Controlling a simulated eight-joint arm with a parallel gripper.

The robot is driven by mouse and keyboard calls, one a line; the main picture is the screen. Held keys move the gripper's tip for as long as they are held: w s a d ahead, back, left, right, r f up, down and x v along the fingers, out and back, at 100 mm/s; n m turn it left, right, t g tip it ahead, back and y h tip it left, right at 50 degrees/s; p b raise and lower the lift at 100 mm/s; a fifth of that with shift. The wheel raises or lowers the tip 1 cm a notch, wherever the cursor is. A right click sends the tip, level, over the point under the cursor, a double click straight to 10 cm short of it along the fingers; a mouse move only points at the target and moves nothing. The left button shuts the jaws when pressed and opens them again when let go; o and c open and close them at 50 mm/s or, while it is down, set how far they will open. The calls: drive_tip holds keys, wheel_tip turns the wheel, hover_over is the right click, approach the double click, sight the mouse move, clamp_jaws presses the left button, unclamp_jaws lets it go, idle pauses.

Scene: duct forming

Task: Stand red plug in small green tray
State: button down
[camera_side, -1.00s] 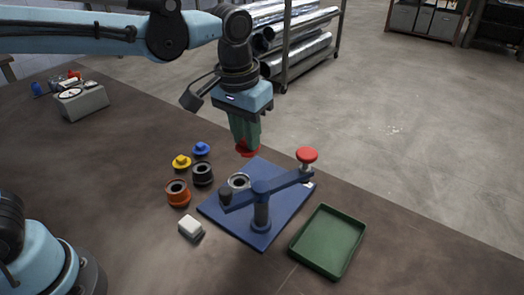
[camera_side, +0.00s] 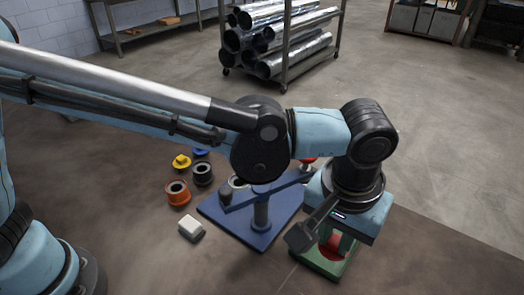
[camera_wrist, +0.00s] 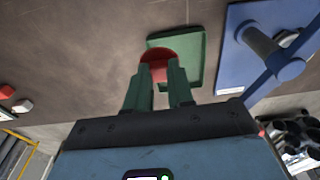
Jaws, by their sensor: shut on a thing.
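My gripper (camera_side: 338,240) is over the small green tray (camera_side: 312,258) at the right of the table in the side view. It is shut on the red plug (camera_side: 331,247), which shows between the green fingers. In the wrist view the red plug (camera_wrist: 158,65) sits between the fingertips (camera_wrist: 160,78), with the green tray (camera_wrist: 196,62) behind it. The tray's visible floor is bare. My wrist hides much of the tray in the side view, and I cannot tell whether the plug touches it.
A blue base plate with a lever press (camera_side: 262,215) stands left of the tray. An orange ring (camera_side: 177,193), a black ring (camera_side: 202,174), a yellow plug (camera_side: 181,161), a blue plug (camera_side: 200,152) and a white block (camera_side: 190,228) lie further left.

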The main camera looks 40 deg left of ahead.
drive_tip(key=w+a+f, duration=0.1)
drive_tip(key=w, duration=0.1)
drive_tip(key=w+a+f, duration=0.1)
drive_tip(key=w+f, duration=0.1)
drive_tip(key=w, duration=0.1)
drive_tip(key=w+f, duration=0.2)
drive_tip(key=shift+w+a, duration=0.3)
drive_tip(key=shift+a, duration=0.1)
drive_tip(key=shift+f, duration=1.95)
drive_tip(key=shift+f, duration=0.15)
drive_tip(key=c, duration=1)
unclamp_jaws()
